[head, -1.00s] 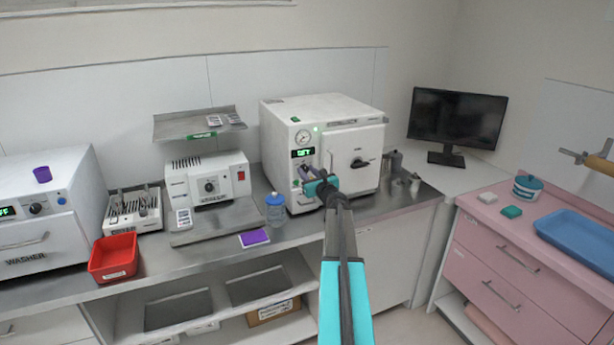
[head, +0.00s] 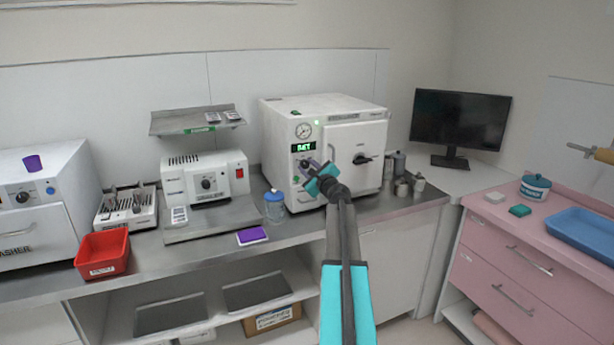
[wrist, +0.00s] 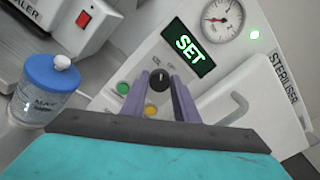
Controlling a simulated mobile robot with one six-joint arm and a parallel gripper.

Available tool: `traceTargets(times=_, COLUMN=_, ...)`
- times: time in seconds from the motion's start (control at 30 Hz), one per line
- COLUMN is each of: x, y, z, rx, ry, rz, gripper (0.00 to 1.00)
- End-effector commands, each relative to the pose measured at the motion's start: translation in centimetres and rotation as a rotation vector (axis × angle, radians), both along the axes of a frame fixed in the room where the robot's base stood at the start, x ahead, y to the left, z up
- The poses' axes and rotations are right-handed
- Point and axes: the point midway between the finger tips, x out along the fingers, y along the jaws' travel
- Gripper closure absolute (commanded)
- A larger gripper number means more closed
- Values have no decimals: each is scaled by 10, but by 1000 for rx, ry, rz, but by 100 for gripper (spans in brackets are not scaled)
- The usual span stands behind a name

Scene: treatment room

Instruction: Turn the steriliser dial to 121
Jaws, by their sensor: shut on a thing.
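The steriliser (head: 285,115) is a white box on the steel counter, with a closed door on its right and a round gauge (wrist: 222,18) at its upper left. Its green display (wrist: 188,52) reads SET. The black dial (wrist: 159,79) sits below the display in the wrist view, with small markings around it too blurred to read. My gripper (wrist: 161,88) has its two purple fingers on either side of the dial, shut on it. In the head view my gripper (head: 310,168) is at the steriliser's front and hides the dial.
A green button (wrist: 123,88) and a yellow button (wrist: 151,111) lie close to the fingers. The door handle (wrist: 238,108) stands out on the right. A blue-lidded jar (head: 274,208) stands left of the steriliser; metal containers (head: 402,187) stand to its right.

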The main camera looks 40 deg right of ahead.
Motion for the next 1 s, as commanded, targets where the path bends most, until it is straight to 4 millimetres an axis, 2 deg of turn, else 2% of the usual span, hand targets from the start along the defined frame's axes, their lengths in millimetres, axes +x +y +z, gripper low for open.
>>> traceTargets(times=0.4, x=2, y=1, z=0, rx=-183, ry=70, rz=3, gripper=95)
traceTargets(times=1.0, x=2, y=1, z=3, rx=-227, ry=88, rz=2, gripper=95)
